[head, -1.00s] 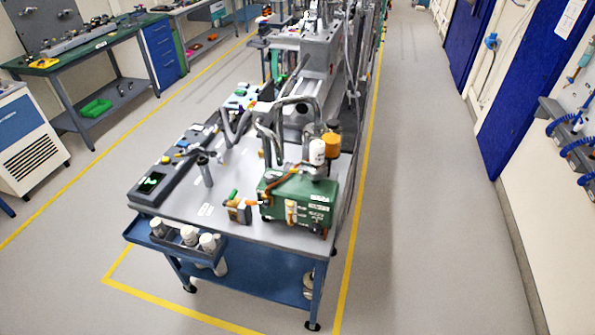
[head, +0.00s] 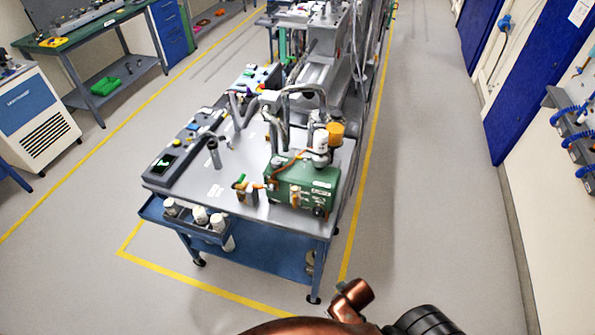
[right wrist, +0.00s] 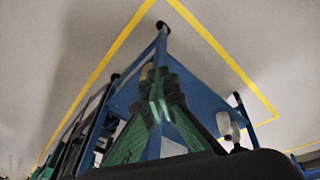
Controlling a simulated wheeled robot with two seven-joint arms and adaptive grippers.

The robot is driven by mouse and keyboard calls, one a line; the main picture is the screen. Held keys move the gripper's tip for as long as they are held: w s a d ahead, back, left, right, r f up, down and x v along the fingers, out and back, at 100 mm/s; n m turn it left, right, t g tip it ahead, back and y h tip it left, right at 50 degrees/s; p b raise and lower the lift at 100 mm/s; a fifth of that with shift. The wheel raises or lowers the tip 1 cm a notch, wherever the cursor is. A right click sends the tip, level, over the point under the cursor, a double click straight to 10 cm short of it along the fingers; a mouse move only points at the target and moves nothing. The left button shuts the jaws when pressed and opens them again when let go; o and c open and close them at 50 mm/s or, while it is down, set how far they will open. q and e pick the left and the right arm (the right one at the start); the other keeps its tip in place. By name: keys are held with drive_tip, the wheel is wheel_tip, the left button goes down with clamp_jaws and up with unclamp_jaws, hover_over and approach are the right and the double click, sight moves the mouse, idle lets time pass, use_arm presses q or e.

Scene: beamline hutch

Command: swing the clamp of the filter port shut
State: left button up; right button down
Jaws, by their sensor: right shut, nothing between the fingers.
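In the head view a green pump box (head: 300,187) stands on the near right of the grey bench top, with a white cylinder (head: 320,145), an orange-brown canister (head: 335,132) and bent grey pipes around it. A small tan fitting with green and orange parts (head: 246,188) is at the box's left. I cannot make out which part is the filter port's clamp, or how it stands. My right gripper (right wrist: 158,108) is shut and empty in the right wrist view, seen against the bench's blue frame; no contact can be made out. My left gripper is in neither view.
The bench (head: 230,205) has a blue lower shelf (head: 255,250) and a side rack of white bottles (head: 200,216). A dark instrument strip (head: 180,155) runs along its left side. Yellow tape (head: 215,290) surrounds it. The floor (head: 430,200) to the right is clear.

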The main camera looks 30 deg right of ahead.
drive_tip(key=w+d+r+n+t+h, duration=0.15)
drive_tip(key=w+r+n, duration=0.25)
drive_tip(key=r, duration=0.6)
drive_tip(key=n+t+h+p, duration=0.1)
drive_tip(key=n+t+h, duration=0.8)
drive_tip(key=n, duration=1.4)
approach(298, 159)
drive_tip(key=shift+t+y, duration=0.25)
drive_tip(key=shift+y, duration=0.1)
drive_tip(key=x, duration=0.6)
drive_tip(key=shift+w+d, duration=0.2)
drive_tip(key=shift+d, duration=0.25)
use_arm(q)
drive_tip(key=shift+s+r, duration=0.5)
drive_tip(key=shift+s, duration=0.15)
